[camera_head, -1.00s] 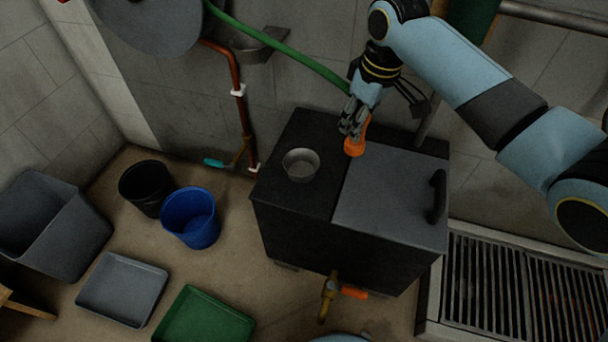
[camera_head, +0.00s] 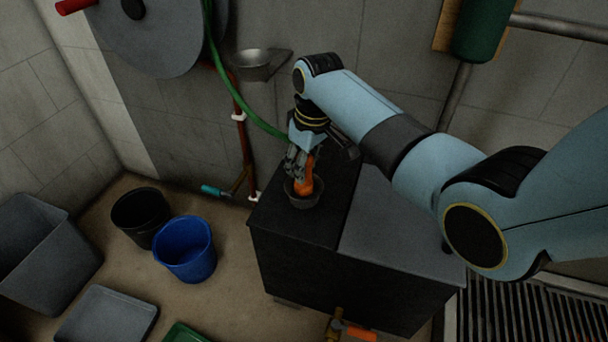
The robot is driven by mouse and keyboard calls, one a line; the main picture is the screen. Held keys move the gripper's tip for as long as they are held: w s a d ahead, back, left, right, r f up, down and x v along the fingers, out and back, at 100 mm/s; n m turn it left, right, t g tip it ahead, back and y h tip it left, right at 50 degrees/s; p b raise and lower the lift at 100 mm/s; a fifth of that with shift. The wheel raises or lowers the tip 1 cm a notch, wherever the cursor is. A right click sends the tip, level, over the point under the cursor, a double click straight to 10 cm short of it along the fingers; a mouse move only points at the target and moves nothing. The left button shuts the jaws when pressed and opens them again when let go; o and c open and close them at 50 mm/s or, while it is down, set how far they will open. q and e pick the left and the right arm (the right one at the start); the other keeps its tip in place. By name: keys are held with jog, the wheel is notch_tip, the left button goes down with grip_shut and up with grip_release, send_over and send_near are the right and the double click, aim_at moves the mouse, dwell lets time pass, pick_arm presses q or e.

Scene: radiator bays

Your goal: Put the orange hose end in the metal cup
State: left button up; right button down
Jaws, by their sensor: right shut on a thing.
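The orange hose end (camera_head: 305,178) hangs pointing down from my right gripper (camera_head: 298,165), which is shut on it. Its lower tip overlaps the mouth of the metal cup (camera_head: 304,202), a small round cup on the left part of the black box top. The far rim of the cup is partly hidden by the hose end and fingers. I cannot tell whether the tip is inside the cup or just above it. The green hose (camera_head: 240,98) runs from the gripper up to the left. My left gripper is not in view.
The black box (camera_head: 345,270) has a grey lid (camera_head: 405,240) on its right and an orange-handled tap (camera_head: 350,328) in front. A hose reel (camera_head: 165,35), wall dish (camera_head: 254,64) and pipe are behind. A blue bucket (camera_head: 186,250) and black bucket (camera_head: 140,215) stand left.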

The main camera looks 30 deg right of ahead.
aim_at(311, 187)
notch_tip(311, 187, down, 2)
jog(key=shift+f+b, duration=0.1)
jog(key=shift+b, duration=0.2)
jog(key=c, duration=0.9)
grip_release()
jog(key=shift+c, duration=0.2)
jog(key=r+p, duration=0.1)
jog(key=r, duration=0.3)
jog(key=s+r+p, duration=0.1)
jog(key=r+p, duration=0.1)
jog(key=r, duration=0.2)
jog(key=r+p, duration=0.2)
jog(key=r, duration=0.2)
jog(key=shift+s+d, duration=0.3)
jog(key=shift+s, duration=0.05)
